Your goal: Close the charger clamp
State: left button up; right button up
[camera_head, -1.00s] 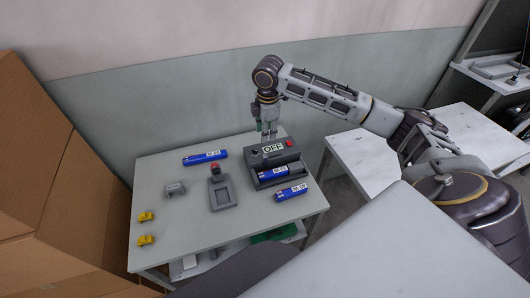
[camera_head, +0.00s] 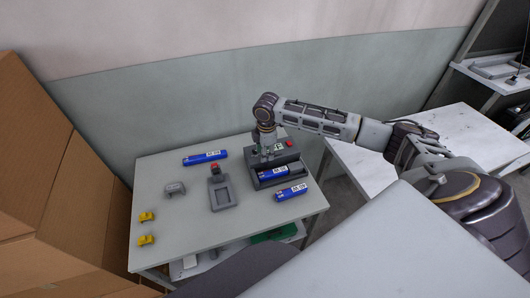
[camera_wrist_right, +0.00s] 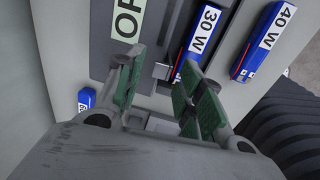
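The charger (camera_head: 290,157) is a dark grey box on the table, with an OFF label and a red button (camera_head: 289,143). A blue battery (camera_head: 272,173) lies in its front bay; it reads 30 W in the right wrist view (camera_wrist_right: 203,32). My right gripper (camera_head: 266,157) is over the charger's left part, pointing down and partly covering the label. In the right wrist view my right gripper (camera_wrist_right: 160,78) has its green-padded fingers apart, with nothing held. A small grey part (camera_wrist_right: 161,71), perhaps the clamp, shows between the fingertips beside the battery's end. My left gripper is not in view.
A blue 40 W battery (camera_head: 291,192) lies in front of the charger, another blue battery (camera_head: 205,157) at the back. A grey stand with a red top (camera_head: 221,193), a small grey part (camera_head: 175,188) and two yellow pieces (camera_head: 146,217) stand left.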

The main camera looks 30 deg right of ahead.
jog(key=shift+f, duration=0.3)
grip_shut()
